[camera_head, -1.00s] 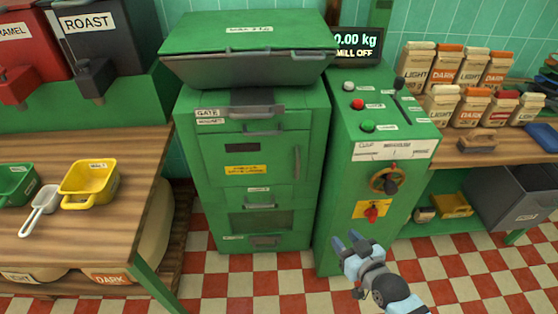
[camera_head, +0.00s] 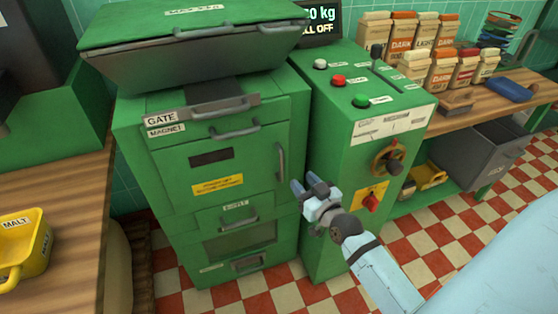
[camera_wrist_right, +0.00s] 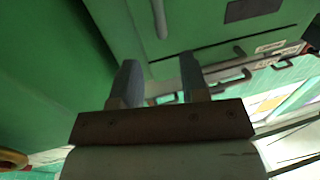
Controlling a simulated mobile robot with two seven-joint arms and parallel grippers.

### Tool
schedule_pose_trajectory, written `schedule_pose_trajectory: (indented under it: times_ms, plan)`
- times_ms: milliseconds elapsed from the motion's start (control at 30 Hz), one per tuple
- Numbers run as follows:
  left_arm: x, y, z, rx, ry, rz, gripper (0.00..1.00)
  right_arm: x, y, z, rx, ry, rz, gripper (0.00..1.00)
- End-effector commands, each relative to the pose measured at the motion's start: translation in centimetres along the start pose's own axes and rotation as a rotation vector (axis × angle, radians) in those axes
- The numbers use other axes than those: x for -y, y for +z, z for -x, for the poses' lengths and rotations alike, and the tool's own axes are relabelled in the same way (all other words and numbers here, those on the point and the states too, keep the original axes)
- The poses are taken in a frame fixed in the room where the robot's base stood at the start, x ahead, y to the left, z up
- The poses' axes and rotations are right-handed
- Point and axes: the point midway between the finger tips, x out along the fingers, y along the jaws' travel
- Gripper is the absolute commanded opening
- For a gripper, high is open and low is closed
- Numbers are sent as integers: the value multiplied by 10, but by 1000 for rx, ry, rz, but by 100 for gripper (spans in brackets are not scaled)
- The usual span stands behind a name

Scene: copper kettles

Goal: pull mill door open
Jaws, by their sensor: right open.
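The green mill (camera_head: 130,150) stands in the middle left of the head view. Its door (camera_head: 215,165) is a front panel with a dark window and a yellow label, and it looks closed. The upright door handle (camera_head: 281,162) is on the door's right side; it also shows in the right wrist view (camera_wrist_right: 160,18). My right gripper (camera_head: 308,187) is open and empty, just right of and slightly below the handle, apart from it. In the wrist view its two fingers (camera_wrist_right: 160,80) point toward the door front. My left gripper is not in view.
The green control cabinet (camera_head: 340,130) with buttons, a wheel and a red switch (camera_head: 371,201) stands close on the right of the mill. Gate (camera_head: 220,108) and magnet handles lie above the door. A wooden table (camera_head: 60,190) is at left. Checkered floor (camera_head: 340,300) lies in front.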

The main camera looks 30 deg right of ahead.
Motion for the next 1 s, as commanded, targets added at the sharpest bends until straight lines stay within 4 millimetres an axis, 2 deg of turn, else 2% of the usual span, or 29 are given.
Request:
schedule_pose_trajectory:
  times_ms: [100,300,500,700,933,967,1000]
  plan:
    - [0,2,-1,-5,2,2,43,0,0,-28,-4,0,-3,41]
    - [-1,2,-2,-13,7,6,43,0,1,-70,-2,0,-2,41]
    - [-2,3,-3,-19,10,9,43,0,1,-98,0,0,-1,41]
    - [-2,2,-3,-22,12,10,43,0,1,-108,1,0,0,41]
    - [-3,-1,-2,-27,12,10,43,0,1,-109,1,0,0,41]
    - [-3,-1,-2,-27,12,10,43,0,1,-109,1,0,0,38]
    - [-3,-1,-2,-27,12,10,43,0,1,-109,1,0,0,29]
